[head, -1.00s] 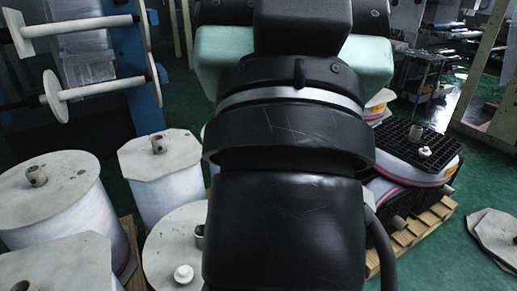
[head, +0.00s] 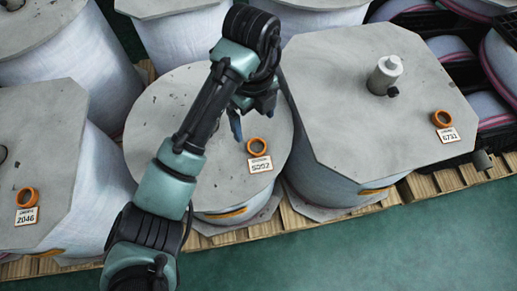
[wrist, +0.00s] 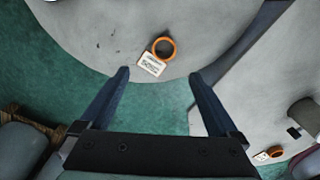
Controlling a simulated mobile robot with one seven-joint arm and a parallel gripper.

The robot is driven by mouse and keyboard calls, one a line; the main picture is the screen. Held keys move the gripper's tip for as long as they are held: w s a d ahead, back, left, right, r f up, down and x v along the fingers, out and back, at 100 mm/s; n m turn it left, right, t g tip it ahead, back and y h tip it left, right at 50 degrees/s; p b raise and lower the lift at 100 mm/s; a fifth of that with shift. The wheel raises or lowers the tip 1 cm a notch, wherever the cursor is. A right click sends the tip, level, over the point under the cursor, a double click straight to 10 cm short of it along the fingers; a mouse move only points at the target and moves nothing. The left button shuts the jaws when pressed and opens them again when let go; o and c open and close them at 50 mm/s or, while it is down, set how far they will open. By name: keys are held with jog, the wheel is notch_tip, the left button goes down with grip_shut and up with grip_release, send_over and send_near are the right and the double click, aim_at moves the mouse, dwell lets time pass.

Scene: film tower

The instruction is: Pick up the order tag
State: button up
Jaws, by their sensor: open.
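Three order tags show, each a small white numbered card with an orange ring. The middle order tag (head: 260,163), which seems to read 5002, lies near the front edge of the round grey lid (head: 163,105). It also shows in the wrist view (wrist: 152,65), just beyond and between my fingertips. A left tag (head: 26,214) reads 2046, and a right tag (head: 446,133) seems to read 6731. My gripper (head: 254,120) is open and empty over the round lid, apart from the middle tag. Its blue fingers also show in the wrist view (wrist: 159,76).
Large wrapped film rolls with grey lids stand close together on wooden pallets (head: 285,222). The octagonal lid (head: 345,75) at right carries an upright metal core (head: 385,74). Green floor (head: 400,250) is clear in front.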

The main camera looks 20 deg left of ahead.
jog(key=b, duration=0.2)
send_over(256, 148)
jog(key=s, duration=0.1)
notch_tip(256, 148, down, 7)
jog(key=shift+r, duration=0.1)
jog(key=shift+w+f+b, duration=0.15)
jog(key=shift+f+b, duration=0.05)
jog(key=shift+f, duration=0.7)
jog(key=shift+w+f+b, duration=0.2)
jog(key=shift+f, duration=0.7)
jog(key=shift+w+f+b, duration=0.15)
jog(key=shift+f+b, duration=0.05)
jog(key=shift+f, duration=0.7)
jog(key=c, duration=1.4)
